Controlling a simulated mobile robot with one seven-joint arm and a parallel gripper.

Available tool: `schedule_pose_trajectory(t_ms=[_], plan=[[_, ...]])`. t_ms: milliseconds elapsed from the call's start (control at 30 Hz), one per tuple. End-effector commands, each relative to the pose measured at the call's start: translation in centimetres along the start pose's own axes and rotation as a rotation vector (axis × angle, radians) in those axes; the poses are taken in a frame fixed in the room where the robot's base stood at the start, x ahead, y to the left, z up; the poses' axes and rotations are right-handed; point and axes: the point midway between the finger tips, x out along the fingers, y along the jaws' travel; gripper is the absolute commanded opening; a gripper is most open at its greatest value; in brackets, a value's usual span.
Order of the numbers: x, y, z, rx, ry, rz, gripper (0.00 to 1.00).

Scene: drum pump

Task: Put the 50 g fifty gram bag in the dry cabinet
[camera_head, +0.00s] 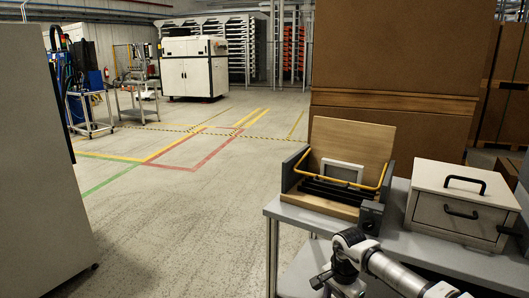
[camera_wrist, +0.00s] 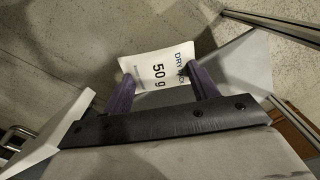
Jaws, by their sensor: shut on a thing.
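The 50 g bag (camera_wrist: 157,68) is a white packet with dark print reading "DRY" and "50 g", seen in the wrist view. My gripper (camera_wrist: 160,88) is shut on it, with one purple finger at each side of the bag. Pale floor shows beyond the bag. In the head view, a pale box-shaped cabinet (camera_head: 455,217) with black handles on its top and front stands on the grey table at right. It looks closed, and I cannot read a label on it. My gripper and the bag are not visible in the head view.
A wooden fixture (camera_head: 352,145) with a yellow bar and black rails stands on the grey table (camera_head: 407,243), left of the cabinet. Large brown boxes (camera_head: 390,75) stand behind. A grey panel (camera_head: 40,150) stands at left. The floor between is clear. Pale panels flank the gripper in the wrist view.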

Motion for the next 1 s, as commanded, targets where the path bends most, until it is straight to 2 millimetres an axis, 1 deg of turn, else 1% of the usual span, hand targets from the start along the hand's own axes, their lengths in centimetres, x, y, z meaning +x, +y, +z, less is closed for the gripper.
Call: schedule_pose_trajectory(t_ms=[33,100,167,200,267,300,400,500,600,667,833,900,1000], plan=[[2.5,-1.5,2.1,-0.106,-0.005,0.001,0.37],[5.5,-3.0,4.7,-0.250,-0.006,0.002,0.37],[7.8,-4.2,7.1,-0.373,-0.006,0.002,0.37],[9.3,-4.9,8.6,-0.452,-0.005,0.001,0.37],[11.2,-5.7,10.9,-0.563,-0.005,0.001,0.37],[12.4,-6.1,12.4,-0.632,-0.005,0.001,0.37],[14.8,-6.9,15.6,-0.774,-0.003,0.000,0.37],[16.3,-7.2,17.8,-0.872,-0.001,0.001,0.37],[17.3,-7.4,19.0,-0.927,0.000,0.000,0.37],[18.1,-7.7,19.2,-0.943,-0.001,0.000,0.37],[20.8,-8.8,18.6,-0.947,-0.001,0.001,0.37],[21.5,-9.1,18.3,-0.948,0.000,0.001,0.37],[21.9,-9.2,18.1,-0.951,0.004,0.003,0.37]])
